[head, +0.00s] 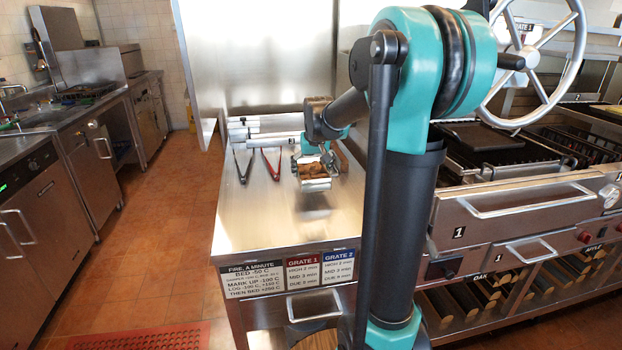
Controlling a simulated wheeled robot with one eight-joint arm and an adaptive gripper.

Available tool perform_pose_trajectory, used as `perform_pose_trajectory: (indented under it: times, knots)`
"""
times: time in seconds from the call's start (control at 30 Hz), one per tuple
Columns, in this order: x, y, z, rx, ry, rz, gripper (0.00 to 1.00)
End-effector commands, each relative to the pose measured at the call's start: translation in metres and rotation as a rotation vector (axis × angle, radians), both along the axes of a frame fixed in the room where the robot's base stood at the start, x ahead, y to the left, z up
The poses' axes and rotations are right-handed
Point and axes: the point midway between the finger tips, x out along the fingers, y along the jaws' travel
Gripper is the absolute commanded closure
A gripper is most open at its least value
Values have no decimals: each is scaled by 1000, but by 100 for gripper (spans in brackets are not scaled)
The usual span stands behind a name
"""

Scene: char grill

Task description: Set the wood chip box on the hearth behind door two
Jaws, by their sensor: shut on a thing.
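The wood chip box (316,184) is a small open metal box with brown chips in it. It is at the steel side table, left of my upright arm. My gripper (311,162) is at the box and shut on it; the fingers are partly hidden by the wrist and box. I cannot tell whether the box touches the tabletop or hangs just above it. A grill door (525,207) marked 1, with a long bar handle, is at the right. No door marked 2 can be made out.
Tongs with red and dark handles (271,165) lie on the side table (245,215), whose front part is bare. A large handwheel (540,60) stands above the grate (500,150). Log racks (500,295) lie below.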

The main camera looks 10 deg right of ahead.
Motion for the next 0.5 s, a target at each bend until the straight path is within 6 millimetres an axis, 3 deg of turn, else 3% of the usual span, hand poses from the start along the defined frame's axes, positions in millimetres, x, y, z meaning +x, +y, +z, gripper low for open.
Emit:
perform_pose_trajectory:
  times: [0.17,0.4,0.5]
  knots:
    - [11,0,0,0,0,0,57]
    - [12,0,-33,0,0,0,57]
    - [12,0,-36,0,0,0,57]
